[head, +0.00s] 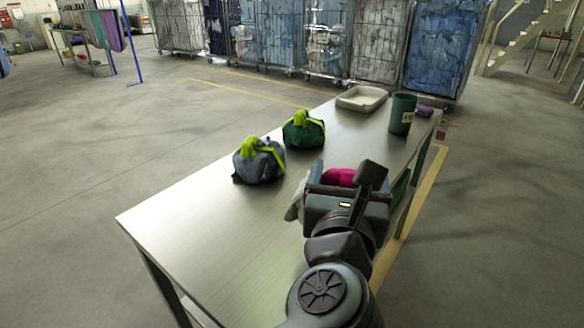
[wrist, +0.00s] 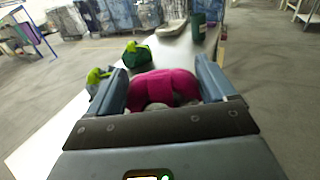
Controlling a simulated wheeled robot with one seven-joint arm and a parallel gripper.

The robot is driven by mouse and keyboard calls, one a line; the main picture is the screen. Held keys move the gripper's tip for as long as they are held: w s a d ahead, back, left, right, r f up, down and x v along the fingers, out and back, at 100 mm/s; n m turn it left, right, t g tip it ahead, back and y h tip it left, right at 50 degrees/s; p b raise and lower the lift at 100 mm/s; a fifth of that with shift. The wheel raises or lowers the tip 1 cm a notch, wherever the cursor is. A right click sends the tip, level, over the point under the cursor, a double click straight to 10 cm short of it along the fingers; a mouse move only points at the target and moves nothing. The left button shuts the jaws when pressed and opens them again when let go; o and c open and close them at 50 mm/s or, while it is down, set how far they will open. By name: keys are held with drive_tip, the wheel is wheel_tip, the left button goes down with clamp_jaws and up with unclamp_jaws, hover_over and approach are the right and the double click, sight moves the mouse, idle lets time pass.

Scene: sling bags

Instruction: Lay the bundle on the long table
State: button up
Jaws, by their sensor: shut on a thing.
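My gripper (head: 342,180) is shut on a bundle with a magenta strap (head: 338,177), over the right side of the long table. In the wrist view the magenta strap (wrist: 165,88) fills the space between the two fingers. A pale grey part of the bundle (head: 294,205) shows at the left of my gripper; the rest is hidden behind it. I cannot tell whether the bundle touches the table. The long metal table (head: 190,225) runs from the near left to the far right.
A blue-grey bundle (head: 258,165) and a green bundle (head: 303,133), both with lime straps, sit on the table. A white tray (head: 362,99), a dark green bin (head: 402,114) and a purple item (head: 424,110) are at the far end. The near left tabletop is bare.

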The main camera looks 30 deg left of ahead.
drive_tip(key=s+a+f+p, duration=0.1)
drive_tip(key=s+a+f, duration=0.3)
drive_tip(key=a+f, duration=0.6)
drive_tip(key=shift+f, duration=0.25)
drive_tip(key=shift+a, duration=0.1)
drive_tip(key=shift+f, duration=0.15)
drive_tip(key=o, duration=1.6)
drive_tip(key=shift+o, duration=0.2)
